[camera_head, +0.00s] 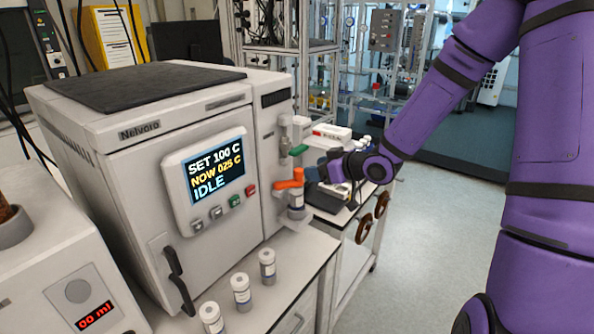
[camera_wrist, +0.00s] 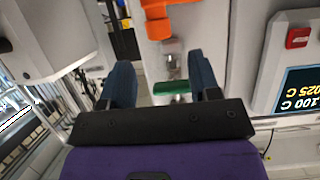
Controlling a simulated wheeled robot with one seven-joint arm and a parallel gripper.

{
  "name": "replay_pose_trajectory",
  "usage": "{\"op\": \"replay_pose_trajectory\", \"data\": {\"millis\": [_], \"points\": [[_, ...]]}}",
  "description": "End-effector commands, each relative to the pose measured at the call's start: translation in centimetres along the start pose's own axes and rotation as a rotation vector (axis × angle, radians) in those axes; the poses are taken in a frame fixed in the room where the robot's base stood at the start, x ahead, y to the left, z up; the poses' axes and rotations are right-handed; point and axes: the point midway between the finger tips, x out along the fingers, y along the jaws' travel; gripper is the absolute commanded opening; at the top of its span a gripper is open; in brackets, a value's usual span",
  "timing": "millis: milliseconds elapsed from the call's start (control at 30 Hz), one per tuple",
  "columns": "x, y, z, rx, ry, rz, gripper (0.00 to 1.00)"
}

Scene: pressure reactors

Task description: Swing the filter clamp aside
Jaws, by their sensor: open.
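The orange part (camera_head: 290,185) on the right side of the reactor cabinet looks like the filter clamp. My gripper (camera_head: 312,174) is just right of the clamp in the head view. It also shows in the wrist view (camera_wrist: 159,75), its two blue fingers apart with nothing held. Whether a finger touches the clamp cannot be told.
A green handle (camera_head: 299,150) is on a pipe just above the clamp; it also shows between my fingers in the wrist view (camera_wrist: 172,87). The reactor cabinet (camera_head: 90,155) reads IDLE. Several white-capped vials (camera_head: 241,290) stand on the bench. White equipment (camera_head: 332,131) stands behind my gripper.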

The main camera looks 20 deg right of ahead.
Motion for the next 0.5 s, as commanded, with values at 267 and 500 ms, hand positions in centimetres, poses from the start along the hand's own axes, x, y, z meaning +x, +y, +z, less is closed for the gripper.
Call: {"op": "replay_pose_trajectory", "data": {"millis": [267,500], "points": [[4.9,-0.1,0.0,-0.001,-0.001,-0.003,0.57],[6.9,-0.1,0.0,-0.001,-0.001,0.0,0.57]]}}
